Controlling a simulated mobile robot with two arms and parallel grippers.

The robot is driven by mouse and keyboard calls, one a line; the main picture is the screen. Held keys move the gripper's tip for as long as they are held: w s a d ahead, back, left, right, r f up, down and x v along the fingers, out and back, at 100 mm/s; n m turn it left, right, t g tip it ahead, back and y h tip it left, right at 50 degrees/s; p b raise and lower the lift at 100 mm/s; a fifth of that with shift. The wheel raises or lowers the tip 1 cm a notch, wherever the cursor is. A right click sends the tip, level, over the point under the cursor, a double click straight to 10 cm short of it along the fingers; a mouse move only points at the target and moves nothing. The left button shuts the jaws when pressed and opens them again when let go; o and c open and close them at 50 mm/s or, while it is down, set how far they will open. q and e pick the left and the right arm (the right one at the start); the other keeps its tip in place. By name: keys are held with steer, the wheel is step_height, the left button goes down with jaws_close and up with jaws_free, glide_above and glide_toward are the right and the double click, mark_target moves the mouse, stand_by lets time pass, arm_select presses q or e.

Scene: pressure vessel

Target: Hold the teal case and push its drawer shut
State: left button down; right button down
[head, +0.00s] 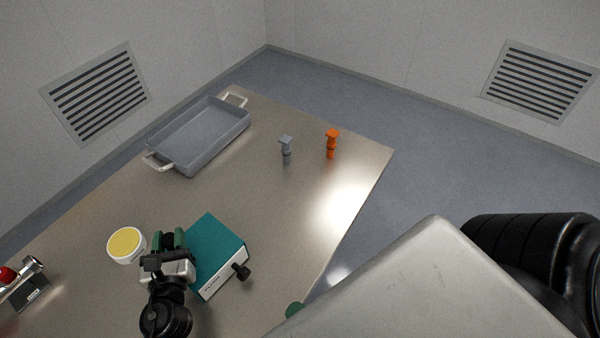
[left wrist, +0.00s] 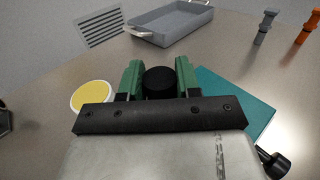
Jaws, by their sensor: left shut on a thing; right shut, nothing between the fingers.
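The teal case (head: 218,246) lies on the table; it also shows in the left wrist view (left wrist: 235,98). Its pale labelled drawer front (head: 222,284) faces the near right and carries a black knob (head: 241,271). How far the drawer stands out is unclear. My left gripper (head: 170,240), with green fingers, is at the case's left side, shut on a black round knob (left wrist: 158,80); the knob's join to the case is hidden. My right gripper shows only as a green tip (head: 294,309) near the table's right edge, shut and apart from the case.
A yellow-topped white tub (head: 126,245) stands left of my left gripper. A grey tray (head: 200,137) is at the back. A grey peg (head: 286,150) and an orange peg (head: 332,144) stand at the far right. A metal fixture with a red part (head: 25,285) is at left.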

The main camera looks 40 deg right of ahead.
arm_select(q)
steer(key=shift+a, duration=0.1)
steer(key=c, duration=0.7)
jaws_free()
steer(key=shift+w, duration=0.1)
steer(key=v, duration=1.2)
steer(key=shift+f, duration=0.1)
